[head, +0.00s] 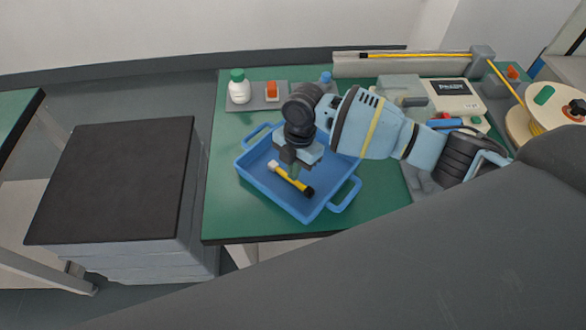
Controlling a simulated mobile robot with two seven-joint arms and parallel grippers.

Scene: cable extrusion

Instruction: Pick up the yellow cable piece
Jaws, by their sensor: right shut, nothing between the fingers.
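The yellow cable piece (291,177) lies in the blue tray (263,188) on the green worktable. It has a pale end at the upper left and a black end at the lower right. My right gripper (294,172) points down over the tray, its fingertips close above or beside the cable piece. It is shut with nothing held. Whether the fingertips touch the cable piece I cannot tell. My left gripper is not in view.
A white bottle with a green cap (239,90) and an orange-topped item (271,90) stand on a grey plate behind the tray. A cable spool (548,113) and a machine (452,96) are at the right. A dark-topped cabinet (118,180) stands to the left.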

